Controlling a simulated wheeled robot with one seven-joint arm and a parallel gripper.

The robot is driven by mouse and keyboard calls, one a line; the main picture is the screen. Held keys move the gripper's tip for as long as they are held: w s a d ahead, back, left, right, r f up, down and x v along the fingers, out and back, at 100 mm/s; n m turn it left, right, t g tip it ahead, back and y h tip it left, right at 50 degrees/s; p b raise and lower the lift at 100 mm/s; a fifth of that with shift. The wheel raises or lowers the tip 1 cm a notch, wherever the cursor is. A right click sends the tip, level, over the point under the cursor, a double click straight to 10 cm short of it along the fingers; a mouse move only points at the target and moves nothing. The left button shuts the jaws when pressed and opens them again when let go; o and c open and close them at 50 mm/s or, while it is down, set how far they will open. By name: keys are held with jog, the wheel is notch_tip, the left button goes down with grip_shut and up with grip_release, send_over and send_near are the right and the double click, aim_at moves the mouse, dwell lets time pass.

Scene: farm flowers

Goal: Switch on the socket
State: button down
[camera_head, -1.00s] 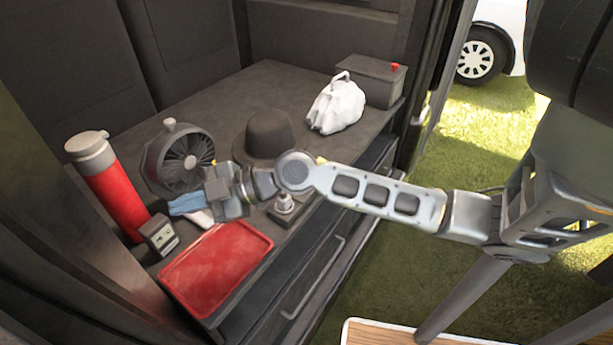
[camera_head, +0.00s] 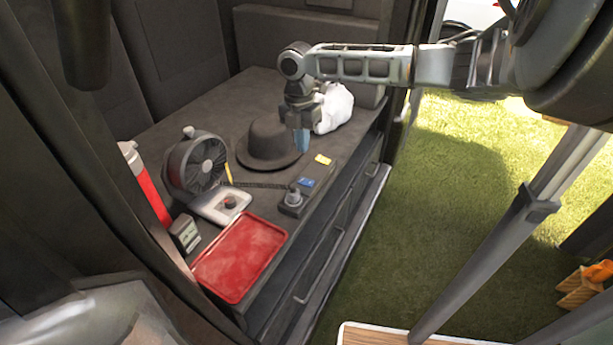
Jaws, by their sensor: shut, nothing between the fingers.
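A dark strip on the near edge of the counter looks like the socket (camera_head: 314,172). It carries a grey round plug-like part (camera_head: 293,197) at its near end, a blue patch (camera_head: 306,182) and a yellow patch (camera_head: 322,159). I cannot tell whether either patch is a switch or whether the socket is on. My gripper (camera_head: 302,142) points down with blue fingertips, shut and empty. It appears above the counter near the strip's far end, beside the hat. Its exact height is unclear.
A dark fan (camera_head: 196,165), black hat (camera_head: 269,146), white bag (camera_head: 334,108), red tray (camera_head: 240,257), red cylinder (camera_head: 147,187), pale device with a dark knob (camera_head: 221,204) and small grey box (camera_head: 185,233) crowd the counter. Grass (camera_head: 440,180) lies to the right.

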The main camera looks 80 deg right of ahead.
aim_at(311, 183)
jog(key=shift+s+d+r+g, duration=0.15)
jog(key=shift+d+r+g, duration=0.15)
jog(key=shift+d+r, duration=0.45)
jog(key=shift+a+r, duration=0.1)
jog(key=f, duration=0.4)
jog(key=s+f+p, duration=0.1)
jog(key=f, duration=0.9)
jog(key=shift+s+a, duration=0.3)
jog(key=shift+f, duration=0.25)
jog(key=shift+s+r, duration=0.1)
